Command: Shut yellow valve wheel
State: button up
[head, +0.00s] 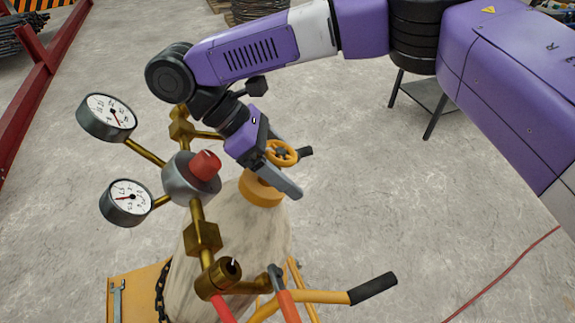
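The yellow valve wheel (289,148) is a small spoked ring on top of a pale, worn gas cylinder (240,235) with an orange-yellow collar (262,190). My gripper (293,170) reaches down to it from the upper left. One grey finger lies across the near, lower side of the wheel. A dark piece shows past its far right side, perhaps the other finger. The wheel appears to be between them. I cannot tell whether the fingers press on its rim. The gripper's body and near finger hide part of the wheel and the valve below.
A regulator with a red knob (205,165), two gauges (108,117) (127,203) and brass fittings stands close left of my gripper. A yellow cart handle with a black grip (372,288) sticks out at lower right. A red cable (505,270) crosses open floor.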

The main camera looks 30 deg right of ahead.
jog(key=shift+r, duration=0.1)
jog(key=shift+b+v, duration=0.35)
jog(key=shift+v, duration=3.6)
